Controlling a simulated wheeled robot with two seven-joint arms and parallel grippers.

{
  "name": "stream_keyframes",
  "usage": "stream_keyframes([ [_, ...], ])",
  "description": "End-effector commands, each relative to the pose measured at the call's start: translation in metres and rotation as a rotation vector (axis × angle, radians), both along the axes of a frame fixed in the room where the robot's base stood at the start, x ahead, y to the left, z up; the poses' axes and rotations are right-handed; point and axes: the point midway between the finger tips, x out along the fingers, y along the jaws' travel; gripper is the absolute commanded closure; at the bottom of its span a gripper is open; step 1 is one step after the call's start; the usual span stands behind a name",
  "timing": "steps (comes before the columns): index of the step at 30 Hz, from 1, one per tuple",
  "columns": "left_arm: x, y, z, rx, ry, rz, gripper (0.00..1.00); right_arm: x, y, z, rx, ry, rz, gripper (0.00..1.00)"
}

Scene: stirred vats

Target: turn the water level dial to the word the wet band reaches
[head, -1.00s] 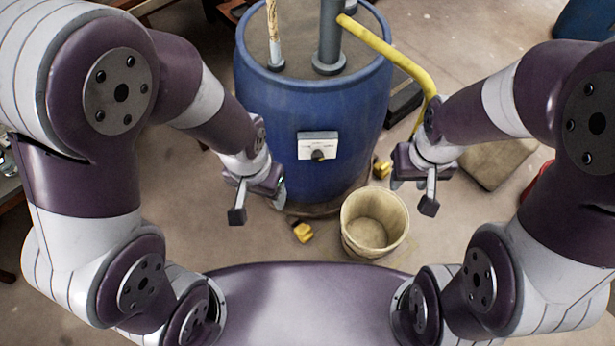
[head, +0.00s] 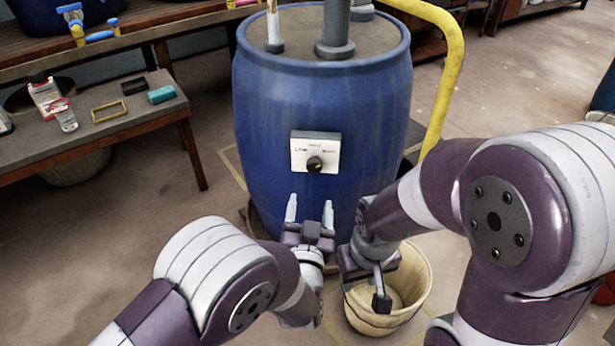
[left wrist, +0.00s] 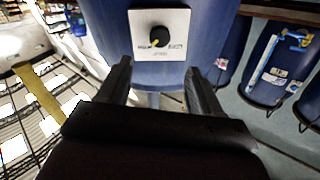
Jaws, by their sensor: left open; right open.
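The water level dial is a black knob (head: 315,164) on a white panel (head: 329,146) on the front of the blue vat (head: 260,110). Small words are printed around it, too small to read surely. It also shows upside down in the left wrist view (left wrist: 160,36), with a yellow mark; which word the mark points at is unclear. A slim rod (head: 273,22), pale with tan streaks, stands in the vat's top; no wet band is clear. My left gripper (head: 310,211) is open and empty, just below the panel, fingers towards the vat. My right gripper (head: 366,264) is over the bucket, fingers mostly hidden.
A cream bucket (head: 410,287) stands at the vat's lower right. A low bench (head: 85,135) with bottles and small items is at the left. The floor between bench and vat is clear.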

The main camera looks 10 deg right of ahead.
Motion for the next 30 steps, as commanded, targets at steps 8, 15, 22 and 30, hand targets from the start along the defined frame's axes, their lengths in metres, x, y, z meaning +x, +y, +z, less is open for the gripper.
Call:
stream_keyframes([
  [8,0.066,-0.02,-0.007,-0.002,0.001,0.002,0.35,0.0,0.0,-0.036,0.0,0.001,0.0,0.57],
  [15,0.104,-0.033,-0.004,0.0,0.003,0.0,0.35,0.0,0.0,-0.05,0.0,0.001,0.0,0.57],
  [22,0.111,-0.036,-0.001,0.0,0.005,-0.002,0.35,0.0,0.0,-0.05,0.0,0.001,0.0,0.57],
  [30,0.11,-0.036,-0.001,0.0,0.005,-0.002,0.87,0.0,0.0,-0.05,0.0,0.001,0.0,0.57],
])
